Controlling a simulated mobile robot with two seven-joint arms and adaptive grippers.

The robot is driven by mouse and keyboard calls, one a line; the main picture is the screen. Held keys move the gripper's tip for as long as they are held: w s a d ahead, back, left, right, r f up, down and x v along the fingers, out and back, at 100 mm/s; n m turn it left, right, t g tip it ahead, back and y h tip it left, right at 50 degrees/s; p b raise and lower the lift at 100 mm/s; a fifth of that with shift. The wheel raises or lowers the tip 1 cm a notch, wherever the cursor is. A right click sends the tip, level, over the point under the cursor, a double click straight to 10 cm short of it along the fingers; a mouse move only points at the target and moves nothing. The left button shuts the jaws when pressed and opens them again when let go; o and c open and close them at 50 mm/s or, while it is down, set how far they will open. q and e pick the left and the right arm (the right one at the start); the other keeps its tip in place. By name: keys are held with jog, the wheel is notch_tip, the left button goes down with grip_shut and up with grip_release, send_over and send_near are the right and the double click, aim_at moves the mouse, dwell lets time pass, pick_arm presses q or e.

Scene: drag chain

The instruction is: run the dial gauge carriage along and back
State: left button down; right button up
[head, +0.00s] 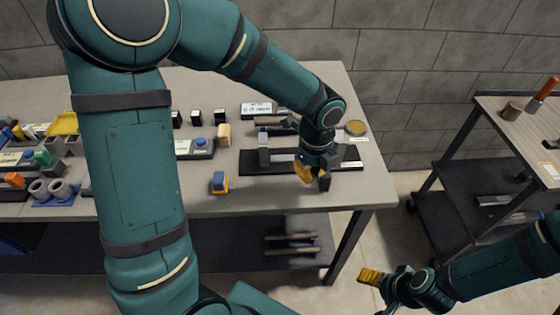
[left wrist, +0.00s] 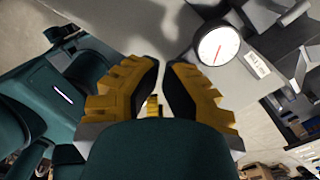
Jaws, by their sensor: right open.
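The dial gauge (left wrist: 218,46), with a white face and red needle, shows in the left wrist view beside a white label (left wrist: 256,66). In the head view a black base (head: 250,166) carries a grey upright block (head: 264,151) at its left. The carriage is not clearly seen there; my left wrist covers part of the base. My left gripper (head: 312,174) is over the base's right front. Its yellow fingers (left wrist: 164,66) are close together with a narrow gap, apart from the gauge in the picture; any grip is unclear. My right gripper (head: 371,277) is open, low beyond the table.
The table (head: 345,200) also holds a blue-and-orange item (head: 219,182), a round brownish disc (head: 356,128), a small display (head: 256,110) and several small parts at the left. A dark shelved cart (head: 455,175) stands at the right. Floor lies between them.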

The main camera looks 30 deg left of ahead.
pick_arm(q)
jog(key=shift+w+d+f, duration=0.1)
jog(key=shift+w+d, duration=0.4)
jog(key=shift+d, duration=0.35)
pick_arm(e)
jog(key=shift+a, duration=0.1)
dwell(0.3)
pick_arm(q)
jog(key=shift+s+a, duration=0.25)
jog(key=shift+s, duration=0.05)
pick_arm(e)
jog(key=shift+r, duration=0.15)
pick_arm(q)
jog(key=shift+s+a, duration=0.15)
jog(key=shift+a, duration=0.15)
notch_tip(320, 180, up, 8)
jog(key=p, duration=0.7)
jog(key=shift+p, duration=0.4)
pick_arm(e)
notch_tip(320, 180, up, 7)
jog(key=w, duration=0.2)
jog(key=shift+d+r+t, duration=0.2)
jog(key=shift+d+t, duration=0.05)
jog(key=shift+t, duration=0.05)
pick_arm(q)
jog(key=shift+w, duration=0.2)
jog(key=shift+s, duration=0.1)
pick_arm(e)
jog(key=shift+s, duration=0.1)
